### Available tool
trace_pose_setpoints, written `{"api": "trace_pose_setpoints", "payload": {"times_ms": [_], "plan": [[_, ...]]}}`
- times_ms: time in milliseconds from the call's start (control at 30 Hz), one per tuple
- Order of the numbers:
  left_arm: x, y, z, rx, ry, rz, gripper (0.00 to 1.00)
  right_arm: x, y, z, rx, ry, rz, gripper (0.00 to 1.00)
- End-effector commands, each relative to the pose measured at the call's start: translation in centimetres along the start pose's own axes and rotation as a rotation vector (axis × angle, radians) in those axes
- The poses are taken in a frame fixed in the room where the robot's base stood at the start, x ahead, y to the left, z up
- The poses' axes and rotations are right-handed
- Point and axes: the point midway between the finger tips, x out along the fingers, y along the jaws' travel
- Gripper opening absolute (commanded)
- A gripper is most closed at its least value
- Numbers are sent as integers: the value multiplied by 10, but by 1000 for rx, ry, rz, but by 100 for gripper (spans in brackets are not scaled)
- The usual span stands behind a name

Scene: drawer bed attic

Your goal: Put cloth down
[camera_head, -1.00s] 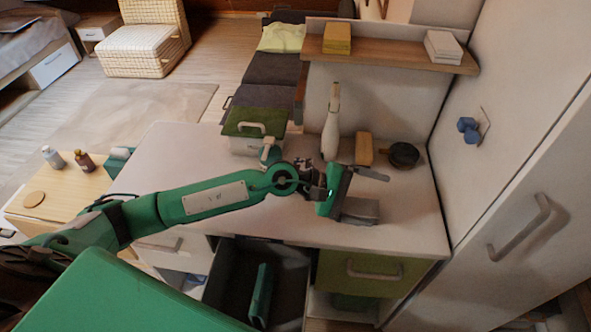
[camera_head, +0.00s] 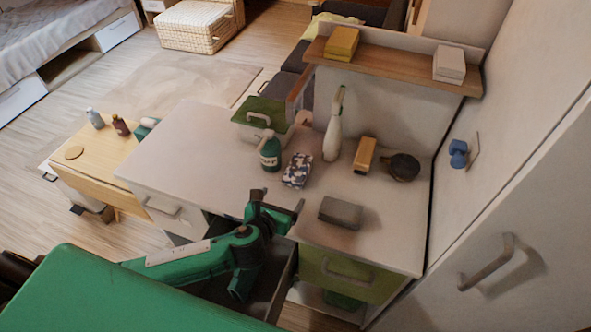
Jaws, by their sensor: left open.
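A grey folded cloth-like block (camera_head: 341,213) lies flat on the white desk (camera_head: 210,145), near its front right. A patterned dark-and-white folded cloth (camera_head: 298,171) lies further back, beside a green bottle (camera_head: 270,152). I cannot tell which of the two is the task's cloth. My left gripper (camera_head: 280,204) is open and empty at the desk's front edge, left of the grey block and apart from it. My right gripper is not in view.
A white spray bottle (camera_head: 333,130), a yellow-topped block (camera_head: 364,155) and a dark round object (camera_head: 403,167) stand at the back. The shelf (camera_head: 390,68) overhangs them. My left arm covers much of the open drawer (camera_head: 283,285). The desk's left part is clear.

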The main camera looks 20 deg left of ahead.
Motion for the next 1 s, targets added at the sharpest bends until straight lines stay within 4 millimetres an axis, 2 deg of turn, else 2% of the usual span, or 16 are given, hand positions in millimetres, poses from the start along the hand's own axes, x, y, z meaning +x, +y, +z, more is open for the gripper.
{"api": "trace_pose_setpoints", "payload": {"times_ms": [167,367,500,767,1000], "plan": [[20,2,-1,-3,8,10,87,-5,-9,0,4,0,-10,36],[56,2,0,-3,7,9,87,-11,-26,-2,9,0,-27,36],[75,2,-1,-2,6,8,87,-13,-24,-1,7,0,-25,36],[88,3,-2,-2,6,7,87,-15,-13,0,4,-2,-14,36],[114,5,-3,-3,6,8,87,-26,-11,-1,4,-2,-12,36]]}}
